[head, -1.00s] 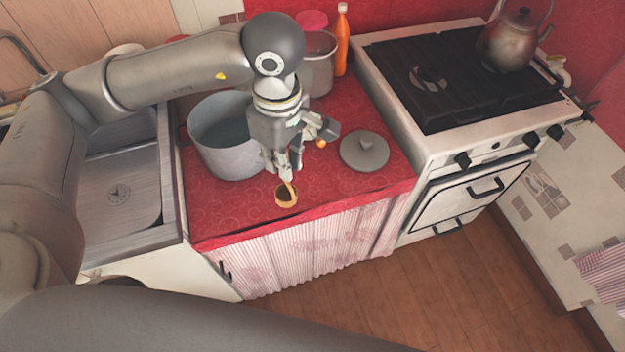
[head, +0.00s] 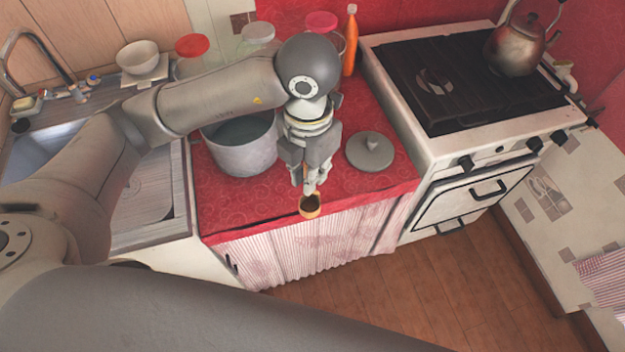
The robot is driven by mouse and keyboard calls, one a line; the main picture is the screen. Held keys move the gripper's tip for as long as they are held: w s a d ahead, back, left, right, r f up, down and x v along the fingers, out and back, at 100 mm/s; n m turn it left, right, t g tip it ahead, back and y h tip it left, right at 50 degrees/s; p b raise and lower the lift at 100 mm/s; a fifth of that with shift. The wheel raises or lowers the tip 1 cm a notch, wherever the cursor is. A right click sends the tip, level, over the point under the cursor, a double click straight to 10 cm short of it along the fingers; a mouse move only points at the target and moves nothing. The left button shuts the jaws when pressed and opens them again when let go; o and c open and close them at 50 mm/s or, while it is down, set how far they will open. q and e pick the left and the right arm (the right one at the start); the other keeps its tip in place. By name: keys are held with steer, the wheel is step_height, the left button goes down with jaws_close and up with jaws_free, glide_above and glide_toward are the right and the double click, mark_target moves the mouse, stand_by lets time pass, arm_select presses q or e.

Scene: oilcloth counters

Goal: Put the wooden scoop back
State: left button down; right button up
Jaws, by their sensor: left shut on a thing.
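The wooden scoop (head: 310,207) shows as a small tan bowl with a dark inside, below my left gripper near the front edge of the red counter. My left gripper (head: 310,187) points down and is shut on the scoop's handle, which is mostly hidden by the fingers. I cannot tell whether the scoop touches the counter. My right gripper is not in view.
A grey pot (head: 243,155) stands left of the gripper on the red counter (head: 260,201). A grey lid (head: 370,152) lies to the right. Lidded jars and an orange bottle (head: 350,42) stand behind. The stove (head: 440,85) with a kettle (head: 515,48) is at right, the sink (head: 150,195) at left.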

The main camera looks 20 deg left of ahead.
arm_select(q)
steer(key=w+a+f+p, duration=0.3)
steer(key=w+f+p, duration=0.2)
steer(key=w+f, duration=0.8)
steer(key=shift+w+a, duration=0.2)
steer(key=shift+a, duration=0.15)
steer(key=shift+f, duration=0.1)
steer(key=shift+f, duration=0.15)
steer(key=c, duration=1.4)
jaws_free()
steer(key=shift+c, duration=0.2)
